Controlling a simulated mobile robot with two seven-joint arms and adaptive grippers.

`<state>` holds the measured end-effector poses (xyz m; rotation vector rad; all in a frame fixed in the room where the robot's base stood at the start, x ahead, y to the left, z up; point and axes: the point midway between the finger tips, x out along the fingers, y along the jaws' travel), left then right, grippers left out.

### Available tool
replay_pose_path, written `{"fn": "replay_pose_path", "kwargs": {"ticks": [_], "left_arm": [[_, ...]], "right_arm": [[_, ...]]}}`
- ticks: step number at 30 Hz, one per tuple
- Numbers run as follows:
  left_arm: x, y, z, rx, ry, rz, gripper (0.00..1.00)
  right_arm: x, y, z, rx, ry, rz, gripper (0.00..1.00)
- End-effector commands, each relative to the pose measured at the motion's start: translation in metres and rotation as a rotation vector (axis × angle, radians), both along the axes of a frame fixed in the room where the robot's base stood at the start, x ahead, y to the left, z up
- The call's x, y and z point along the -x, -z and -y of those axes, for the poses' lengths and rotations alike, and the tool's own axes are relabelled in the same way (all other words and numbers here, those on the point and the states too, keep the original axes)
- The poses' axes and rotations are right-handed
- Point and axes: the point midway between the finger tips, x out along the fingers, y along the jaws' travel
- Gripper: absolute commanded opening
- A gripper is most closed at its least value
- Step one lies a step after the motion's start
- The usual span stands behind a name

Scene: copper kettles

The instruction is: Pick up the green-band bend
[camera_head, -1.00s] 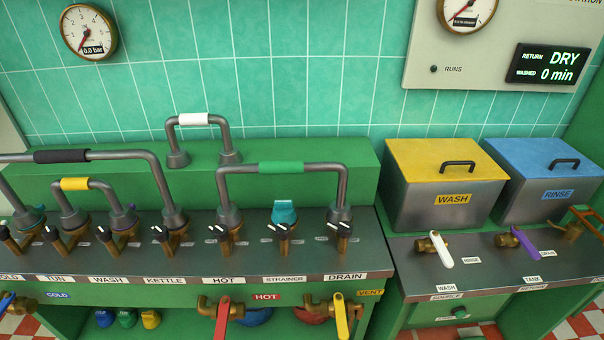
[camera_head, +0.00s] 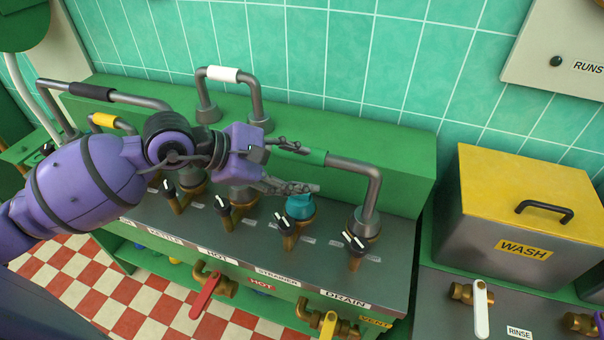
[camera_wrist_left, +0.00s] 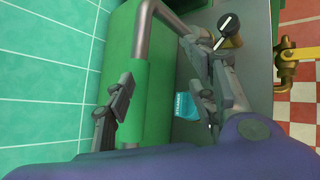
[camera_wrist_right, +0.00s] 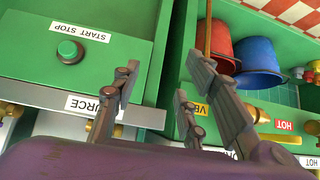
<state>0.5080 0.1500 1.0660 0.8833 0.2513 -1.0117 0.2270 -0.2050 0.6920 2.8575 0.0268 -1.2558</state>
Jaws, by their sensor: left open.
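The green-band bend (camera_head: 357,172) is a grey pipe arch with a green sleeve, standing upright on the deck between the HOT and DRAIN positions. Its right leg stands in the DRAIN socket; its left end is hidden behind my left gripper. My left gripper (camera_head: 304,168) is open at the green band, one finger over its far side and one on the near side. In the left wrist view the green band (camera_wrist_left: 150,85) shows between the spread fingers; I cannot tell whether they touch it. My right gripper (camera_wrist_right: 160,85) is open and empty in the right wrist view.
A white-band bend (camera_head: 223,74) stands behind, a black-band bend (camera_head: 92,91) and yellow-band bend (camera_head: 103,120) at left. A teal-topped strainer (camera_head: 299,206) and black-handled valves (camera_head: 355,242) stand close below the gripper. The WASH tank (camera_head: 500,240) is at right.

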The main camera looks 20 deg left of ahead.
Motion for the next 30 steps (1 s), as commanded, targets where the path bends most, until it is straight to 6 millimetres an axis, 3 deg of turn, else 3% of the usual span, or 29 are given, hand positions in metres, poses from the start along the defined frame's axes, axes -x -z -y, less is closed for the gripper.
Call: {"fn": "replay_pose_path", "kwargs": {"ticks": [3, 7, 20, 30], "left_arm": [[-0.021, -0.013, -0.033, -0.260, 0.022, 0.124, 0.51], [-0.035, -0.020, -0.049, -0.377, 0.021, 0.178, 0.51], [-0.064, 0.011, -0.021, -0.384, 0.019, 0.185, 0.51], [-0.077, 0.030, -0.014, -0.386, 0.019, 0.181, 0.51]], "right_arm": [[0.007, 0.005, 0.000, 0.000, 0.002, -0.013, 0.40], [0.010, 0.007, -0.001, -0.002, 0.002, -0.019, 0.40], [0.000, -0.007, -0.006, -0.011, -0.002, 0.002, 0.40], [0.005, -0.002, -0.004, -0.005, -0.012, -0.013, 0.40]]}}
